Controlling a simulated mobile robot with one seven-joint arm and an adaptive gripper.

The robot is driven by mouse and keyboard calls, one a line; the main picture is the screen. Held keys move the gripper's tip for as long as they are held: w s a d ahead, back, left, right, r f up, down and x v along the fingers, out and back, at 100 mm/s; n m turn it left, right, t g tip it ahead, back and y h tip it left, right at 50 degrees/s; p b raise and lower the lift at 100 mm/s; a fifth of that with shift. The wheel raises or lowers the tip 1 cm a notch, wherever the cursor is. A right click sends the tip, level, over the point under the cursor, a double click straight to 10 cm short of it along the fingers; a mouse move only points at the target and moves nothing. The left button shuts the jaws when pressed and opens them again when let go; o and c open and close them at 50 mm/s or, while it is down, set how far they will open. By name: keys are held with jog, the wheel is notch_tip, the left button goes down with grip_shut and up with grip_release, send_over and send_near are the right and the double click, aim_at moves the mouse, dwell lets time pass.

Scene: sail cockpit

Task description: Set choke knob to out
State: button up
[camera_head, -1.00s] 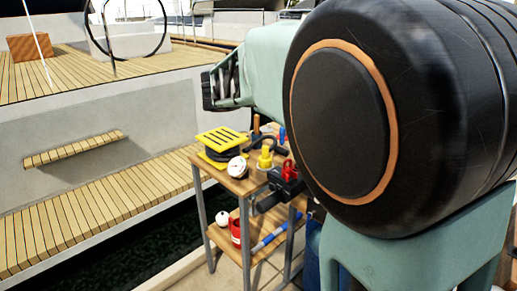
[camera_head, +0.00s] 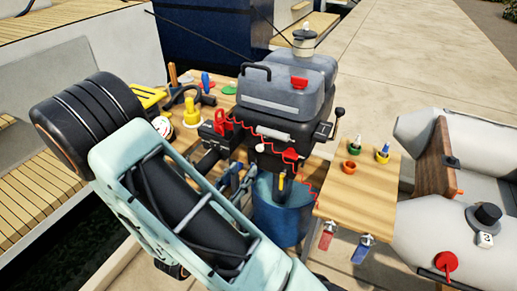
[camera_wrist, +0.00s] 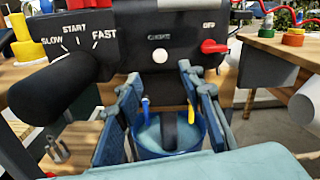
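The outboard motor (camera_head: 285,95) has a grey cowl and a black front. In the wrist view, its dark front panel (camera_wrist: 130,42) faces me. A small white knob (camera_wrist: 160,55) sits below a blurred label that seems to read "CHOKE", near the panel's middle. I cannot tell whether it is pushed in or pulled out. My gripper (camera_wrist: 164,78) is open and empty, with blue fingers apart below and in front of the knob, not touching it.
A red knob (camera_wrist: 213,46) marked "OFF" is right of the white knob. A black tiller handle (camera_wrist: 52,85) reaches toward me at left. A blue bucket (camera_head: 282,215) stands below the motor. Wooden tables with small items flank it; an inflatable boat (camera_head: 450,230) lies right.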

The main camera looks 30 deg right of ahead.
aim_at(259, 149)
jog(key=b+x, duration=0.1)
jog(key=x, duration=0.9)
jog(key=shift+w+d, duration=0.2)
grip_shut()
